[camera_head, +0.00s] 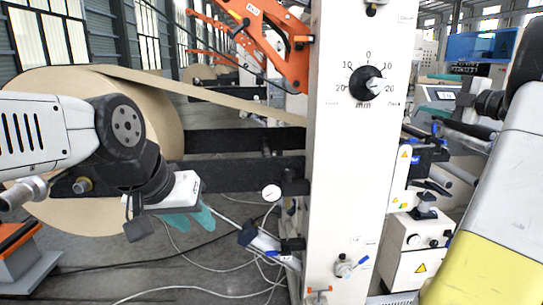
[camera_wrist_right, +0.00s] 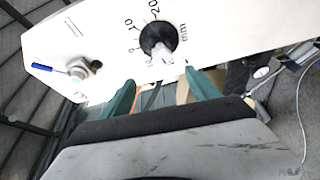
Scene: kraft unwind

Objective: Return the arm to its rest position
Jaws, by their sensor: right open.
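My left arm comes in from the left in the head view. Its gripper (camera_head: 190,219) has teal fingers pointing down in front of the paper roll; whether they are apart is unclear. My right arm (camera_head: 497,200) rises along the right edge of the head view, with its gripper out of that frame. In the right wrist view my right gripper (camera_wrist_right: 160,79) is open, its two teal fingers apart with nothing between them. They point towards the white panel and its black dial knob (camera_wrist_right: 158,42), apparently without gripping it. The knob (camera_head: 367,84) also shows in the head view.
A white machine column (camera_head: 340,190) stands between my arms. A large kraft paper roll (camera_head: 150,105) is behind my left arm, its web running to the column. Orange linkage (camera_head: 270,35) hangs above. A white box (camera_head: 415,245) stands right of the column. Cables lie on the floor.

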